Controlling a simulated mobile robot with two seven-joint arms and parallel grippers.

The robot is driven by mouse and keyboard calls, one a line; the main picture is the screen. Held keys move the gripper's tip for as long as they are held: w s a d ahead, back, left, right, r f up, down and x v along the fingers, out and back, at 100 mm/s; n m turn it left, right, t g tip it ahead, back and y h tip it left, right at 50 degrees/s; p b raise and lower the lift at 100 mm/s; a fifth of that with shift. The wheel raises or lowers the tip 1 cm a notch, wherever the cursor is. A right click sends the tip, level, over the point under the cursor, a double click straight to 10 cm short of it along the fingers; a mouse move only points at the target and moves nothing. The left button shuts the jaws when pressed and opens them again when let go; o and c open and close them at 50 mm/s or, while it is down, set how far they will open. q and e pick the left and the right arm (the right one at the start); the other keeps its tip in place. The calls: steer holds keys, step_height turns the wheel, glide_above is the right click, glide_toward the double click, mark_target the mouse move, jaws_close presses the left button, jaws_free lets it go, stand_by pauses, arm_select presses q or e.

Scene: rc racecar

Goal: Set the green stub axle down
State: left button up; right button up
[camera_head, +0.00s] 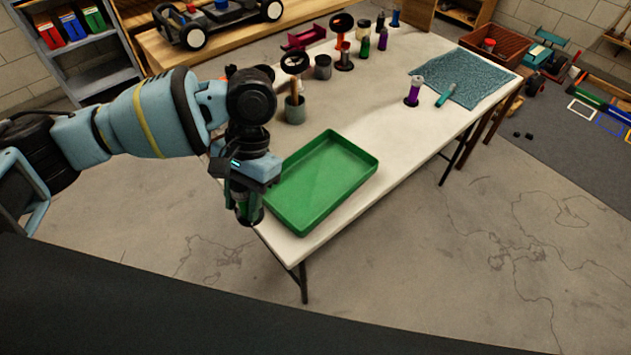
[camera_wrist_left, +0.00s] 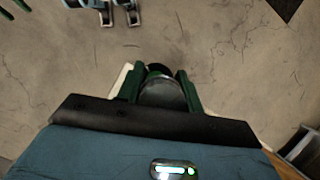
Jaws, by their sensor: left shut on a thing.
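My left gripper (camera_head: 243,203) points down just off the near left corner of the white table, left of the green tray (camera_head: 364,173). It is shut on the green stub axle (camera_head: 241,209), a small dark and green piece mostly hidden between the fingers. In the left wrist view my gripper (camera_wrist_left: 162,90) has a finger on each side of a grey, dark-topped part of the stub axle (camera_wrist_left: 162,94). Bare floor shows beyond it. The green tray is empty. My right gripper is not in view.
On the white table (camera_head: 385,105) stand a grey cup (camera_head: 295,109), a purple-based part (camera_head: 413,91) and several small coloured parts at the back. A teal mat (camera_head: 465,78) lies at the right end.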

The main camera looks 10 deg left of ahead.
arm_select(q)
steer(key=w+d+f+m+t, duration=0.2)
steer(key=d+m, duration=0.3)
steer(key=m, duration=0.6)
steer(key=w+d+f+m+t+h, duration=0.1)
steer(key=d+f+m+t, duration=0.3)
steer(key=m, duration=0.8)
steer(key=w+d+f+m+t+h, duration=0.1)
steer(key=w+d+f+m+t, duration=0.2)
steer(key=d+m, duration=0.5)
steer(key=m, duration=0.3)
steer(key=shift+f+b, duration=0.4)
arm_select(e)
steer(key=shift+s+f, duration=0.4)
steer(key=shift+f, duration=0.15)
arm_select(q)
steer(key=shift+w, duration=0.15)
